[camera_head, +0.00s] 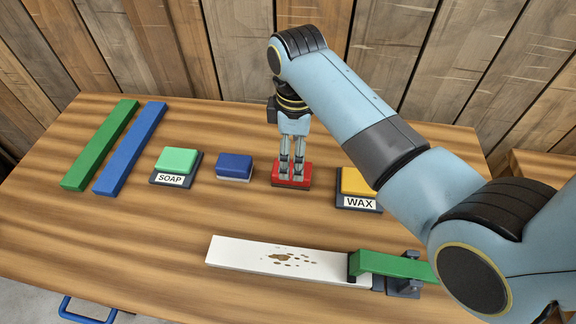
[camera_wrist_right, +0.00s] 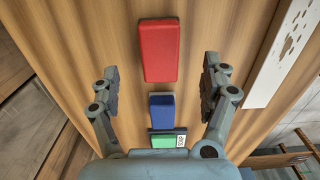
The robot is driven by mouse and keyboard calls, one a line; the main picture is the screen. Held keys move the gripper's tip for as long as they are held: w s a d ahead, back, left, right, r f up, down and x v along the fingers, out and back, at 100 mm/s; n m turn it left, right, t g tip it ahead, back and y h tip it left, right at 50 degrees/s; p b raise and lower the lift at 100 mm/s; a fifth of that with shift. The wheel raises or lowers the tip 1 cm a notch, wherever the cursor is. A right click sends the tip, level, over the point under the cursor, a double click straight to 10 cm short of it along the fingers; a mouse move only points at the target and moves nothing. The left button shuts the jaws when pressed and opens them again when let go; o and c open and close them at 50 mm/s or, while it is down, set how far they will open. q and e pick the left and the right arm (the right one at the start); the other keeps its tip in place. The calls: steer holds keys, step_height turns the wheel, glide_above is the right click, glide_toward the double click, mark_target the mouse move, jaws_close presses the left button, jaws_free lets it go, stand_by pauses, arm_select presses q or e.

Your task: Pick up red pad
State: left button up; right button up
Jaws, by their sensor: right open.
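The red pad (camera_head: 291,180) lies on the wooden table between the blue pad and the wax block. It also shows in the right wrist view (camera_wrist_right: 159,50), top centre. My right gripper (camera_head: 291,166) points down over the red pad in the head view, its fingers covering part of it. In the right wrist view my right gripper (camera_wrist_right: 160,78) is open, with its fingers apart on either side and nothing between them touching. How close the fingertips are to the pad is hard to tell. My left gripper is not in view.
The blue pad (camera_head: 234,167) and soap block (camera_head: 175,164) are left of the red pad; the wax block (camera_head: 357,184) is right. A stained white board (camera_head: 235,252) lies in front, beside a green bar (camera_head: 393,265). Green (camera_head: 100,145) and blue (camera_head: 131,148) bars lie far left.

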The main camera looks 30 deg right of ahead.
mark_target(292, 168)
steer(key=shift+f, duration=0.85)
step_height(292, 168, down, 5)
steer(key=shift+w+a+r, duration=0.15)
steer(key=shift+f, duration=0.2)
steer(key=shift+c, duration=1.5)
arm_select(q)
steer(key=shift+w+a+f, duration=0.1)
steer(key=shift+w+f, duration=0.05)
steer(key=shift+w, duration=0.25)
arm_select(e)
steer(key=c, duration=1)
steer(key=shift+r, duration=0.1)
